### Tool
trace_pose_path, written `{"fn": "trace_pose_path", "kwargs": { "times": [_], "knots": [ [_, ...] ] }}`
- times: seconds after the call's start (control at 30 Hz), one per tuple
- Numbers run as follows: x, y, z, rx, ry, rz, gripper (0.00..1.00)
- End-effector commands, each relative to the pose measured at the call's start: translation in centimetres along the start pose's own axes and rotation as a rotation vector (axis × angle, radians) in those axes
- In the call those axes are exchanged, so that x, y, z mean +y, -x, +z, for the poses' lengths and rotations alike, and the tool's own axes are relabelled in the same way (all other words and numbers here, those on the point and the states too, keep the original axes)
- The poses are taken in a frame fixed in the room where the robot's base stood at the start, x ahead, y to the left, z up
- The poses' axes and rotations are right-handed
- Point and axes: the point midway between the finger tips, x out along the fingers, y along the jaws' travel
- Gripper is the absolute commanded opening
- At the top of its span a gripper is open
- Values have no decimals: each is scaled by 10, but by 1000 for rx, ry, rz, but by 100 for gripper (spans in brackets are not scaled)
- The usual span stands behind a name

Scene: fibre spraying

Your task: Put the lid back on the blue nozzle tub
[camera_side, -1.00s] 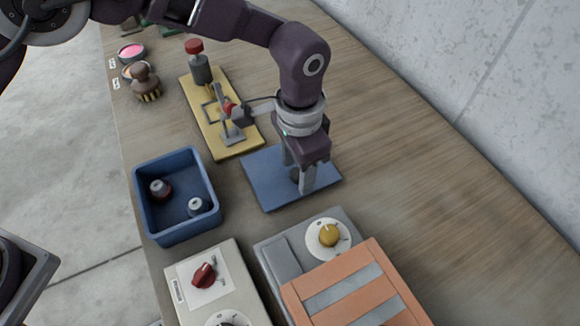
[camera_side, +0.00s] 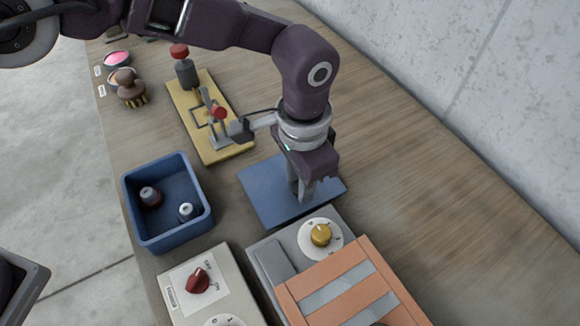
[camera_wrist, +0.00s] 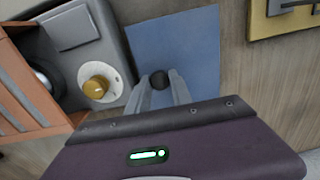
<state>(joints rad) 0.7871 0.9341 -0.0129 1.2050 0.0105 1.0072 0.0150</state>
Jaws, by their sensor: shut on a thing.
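The blue tub (camera_side: 176,234) stands open on the bench in the side view, with two small nozzles inside, one reddish (camera_side: 150,196) and one grey (camera_side: 186,211). The flat blue lid (camera_side: 262,190) lies to its right and appears to rest on the bench; it also shows in the wrist view (camera_wrist: 196,48). My gripper (camera_side: 303,194) is over the lid, pointing down. Its fingers are shut on the lid's dark round knob (camera_wrist: 159,79), which shows between the fingertips in the wrist view.
A yellow board (camera_side: 218,142) with a clamp and red-topped post is behind the lid. A grey box with a yellow dial (camera_side: 321,234) and an orange slatted crate (camera_side: 355,290) are close in front. A pale switch box (camera_side: 200,285) is before the tub. Bench to the right is clear.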

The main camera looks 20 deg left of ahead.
Motion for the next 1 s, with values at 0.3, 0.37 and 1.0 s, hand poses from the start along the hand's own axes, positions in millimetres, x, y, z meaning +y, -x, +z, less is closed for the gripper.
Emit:
{"fn": "trace_pose_path", "kwargs": {
  "times": [0.3,0.37,1.0],
  "knots": [
    [-3,83,-2,11,5,-2,0],
    [-3,98,-2,10,4,-2,0],
    [-18,188,11,4,148,-2,0]
  ]
}}
